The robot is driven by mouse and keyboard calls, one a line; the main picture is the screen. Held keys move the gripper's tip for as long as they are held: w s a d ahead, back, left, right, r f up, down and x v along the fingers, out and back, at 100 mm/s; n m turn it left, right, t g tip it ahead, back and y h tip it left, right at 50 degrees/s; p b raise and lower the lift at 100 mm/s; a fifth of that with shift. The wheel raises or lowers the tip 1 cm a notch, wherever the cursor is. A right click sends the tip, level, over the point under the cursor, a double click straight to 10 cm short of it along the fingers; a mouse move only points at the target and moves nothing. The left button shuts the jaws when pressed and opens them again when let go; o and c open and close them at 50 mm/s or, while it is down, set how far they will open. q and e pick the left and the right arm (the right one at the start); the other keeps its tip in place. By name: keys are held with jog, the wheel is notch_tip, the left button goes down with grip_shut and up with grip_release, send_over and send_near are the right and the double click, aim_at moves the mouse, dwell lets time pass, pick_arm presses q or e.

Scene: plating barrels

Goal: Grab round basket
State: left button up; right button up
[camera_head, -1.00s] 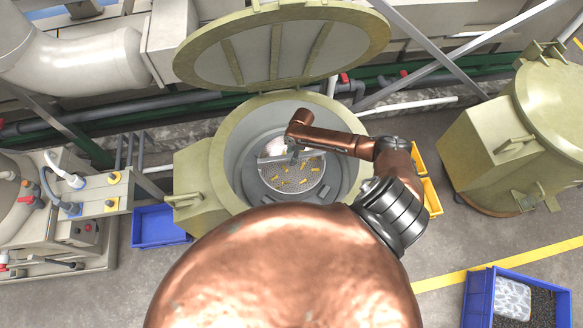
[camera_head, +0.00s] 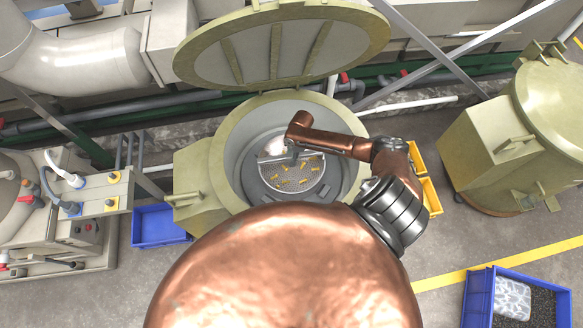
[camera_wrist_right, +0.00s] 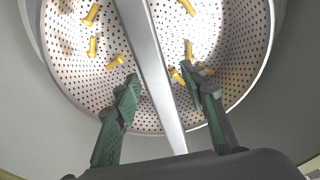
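The round basket (camera_head: 290,184) is a perforated metal bowl with several yellow bolts inside. It sits within the open round barrel (camera_head: 226,152). In the right wrist view the basket (camera_wrist_right: 75,65) fills the upper part, and its flat metal handle bar (camera_wrist_right: 157,75) crosses it. My right gripper (camera_wrist_right: 160,92) is open, with one green-padded finger on each side of the bar and gaps between. In the head view my right gripper (camera_head: 293,156) reaches down into the barrel over the basket and is small there. My left gripper is not in view.
The barrel's lid (camera_head: 285,50) stands raised behind the opening. The barrel wall surrounds my right gripper closely. A blue crate (camera_head: 158,226) is at left, yellow bins (camera_head: 429,195) at right, and another blue crate (camera_head: 480,300) at lower right. A second, closed barrel (camera_head: 475,160) stands at right.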

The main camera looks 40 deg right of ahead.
jog(key=shift+c, duration=0.3)
grip_shut()
dwell(0.6)
jog(key=shift+r, duration=0.1)
